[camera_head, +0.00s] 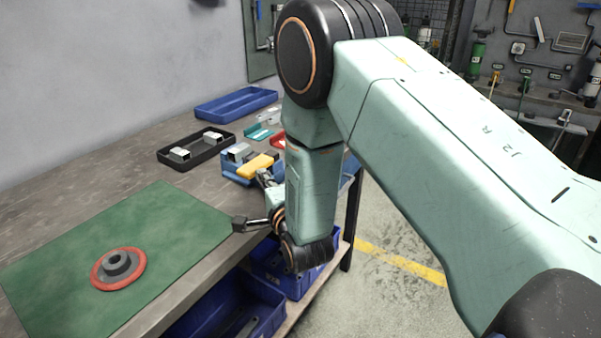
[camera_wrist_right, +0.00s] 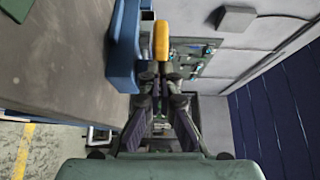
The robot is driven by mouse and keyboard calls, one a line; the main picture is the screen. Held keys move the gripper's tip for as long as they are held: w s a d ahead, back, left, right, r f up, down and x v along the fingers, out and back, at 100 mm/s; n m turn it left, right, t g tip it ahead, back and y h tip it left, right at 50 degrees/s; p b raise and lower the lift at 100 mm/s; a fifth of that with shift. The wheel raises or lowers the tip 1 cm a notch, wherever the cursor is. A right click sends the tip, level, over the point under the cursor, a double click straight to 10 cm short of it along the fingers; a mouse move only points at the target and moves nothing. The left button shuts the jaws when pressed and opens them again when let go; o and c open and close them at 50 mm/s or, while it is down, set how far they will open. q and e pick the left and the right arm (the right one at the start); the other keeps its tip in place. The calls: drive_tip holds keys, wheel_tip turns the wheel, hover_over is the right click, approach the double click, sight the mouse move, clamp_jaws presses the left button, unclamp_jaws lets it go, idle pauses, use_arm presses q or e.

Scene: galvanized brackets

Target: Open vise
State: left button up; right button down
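The vise (camera_head: 238,169) is blue and grey and stands at the bench edge. A yellow bar-shaped part (camera_head: 258,163) shows at its near side. In the right wrist view the blue vise body (camera_wrist_right: 123,45) is at upper left, with the yellow part (camera_wrist_right: 161,40) beside it. My right gripper (camera_head: 265,179) is at the yellow part's near end, partly hidden by my arm. In the right wrist view its fingertips (camera_wrist_right: 161,76) are close together just below the yellow part. I cannot tell whether they touch or hold anything. My left gripper is not in view.
A green mat (camera_head: 60,250) carries a red and grey disc (camera_head: 119,267). A black tray (camera_head: 166,163) holds brackets, and a blue tray (camera_head: 236,104) lies behind it. Teal (camera_head: 258,132) and red parts lie beyond the vise. Blue bins (camera_head: 222,312) sit below the bench.

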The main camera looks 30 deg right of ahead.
drive_tip(key=shift+w+a+r, duration=0.25)
drive_tip(key=shift+a, duration=0.2)
idle(0.3)
drive_tip(key=shift+s+d, duration=0.1)
